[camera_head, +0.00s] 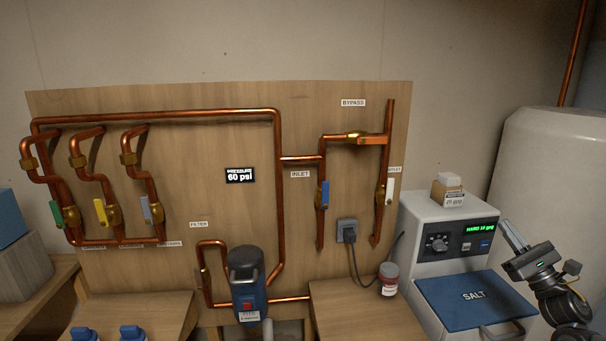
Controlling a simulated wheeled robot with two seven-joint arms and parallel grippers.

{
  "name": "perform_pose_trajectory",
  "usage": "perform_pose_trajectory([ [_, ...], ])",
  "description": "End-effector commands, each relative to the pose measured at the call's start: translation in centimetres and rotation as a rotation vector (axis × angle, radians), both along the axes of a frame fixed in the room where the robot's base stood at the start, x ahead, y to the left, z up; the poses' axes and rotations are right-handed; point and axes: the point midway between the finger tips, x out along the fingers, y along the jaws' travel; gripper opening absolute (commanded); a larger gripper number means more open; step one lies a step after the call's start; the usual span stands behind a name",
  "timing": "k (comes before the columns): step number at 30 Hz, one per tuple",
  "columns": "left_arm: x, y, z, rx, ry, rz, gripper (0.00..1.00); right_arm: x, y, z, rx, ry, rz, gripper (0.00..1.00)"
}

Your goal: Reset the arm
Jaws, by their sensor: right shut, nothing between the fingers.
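My right gripper (513,238) is at the right of the head view, with its arm coming in from the lower right. It is shut and empty, with its fingers pointing up and left. My left gripper does not show.
A wooden board carries copper pipes (200,114) with green, yellow, grey, blue, orange and white valve handles. A blue-grey filter housing (247,275) hangs low in the middle. A small jar (389,279) stands on a wooden bench. A white tank (555,170) stands at right.

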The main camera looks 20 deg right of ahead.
Motion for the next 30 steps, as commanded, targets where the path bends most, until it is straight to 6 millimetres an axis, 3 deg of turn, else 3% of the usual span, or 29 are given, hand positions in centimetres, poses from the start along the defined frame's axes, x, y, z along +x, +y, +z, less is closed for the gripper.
perform_pose_trajectory([
  [8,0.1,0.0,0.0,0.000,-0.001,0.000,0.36,0.8,0.2,-6.0,0.419,0.095,0.037,0.00],
  [13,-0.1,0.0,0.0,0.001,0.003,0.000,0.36,0.3,1.0,-11.9,0.792,0.162,0.045,0.00],
  [17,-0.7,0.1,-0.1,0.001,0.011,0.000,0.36,-0.4,3.0,-17.8,1.147,0.209,0.039,0.00],
  [20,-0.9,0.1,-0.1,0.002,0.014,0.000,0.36,-1.5,6.3,-23.5,1.499,0.237,0.015,0.00],
  [24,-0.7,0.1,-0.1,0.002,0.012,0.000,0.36,-4.0,14.1,-31.3,2.049,0.243,-0.076,0.00],
  [27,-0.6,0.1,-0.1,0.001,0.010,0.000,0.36,-6.4,20.8,-35.2,2.399,0.212,-0.192,0.00],
  [30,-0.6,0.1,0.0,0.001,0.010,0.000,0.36,-8.7,26.6,-37.1,2.658,0.158,-0.325,0.00],
])
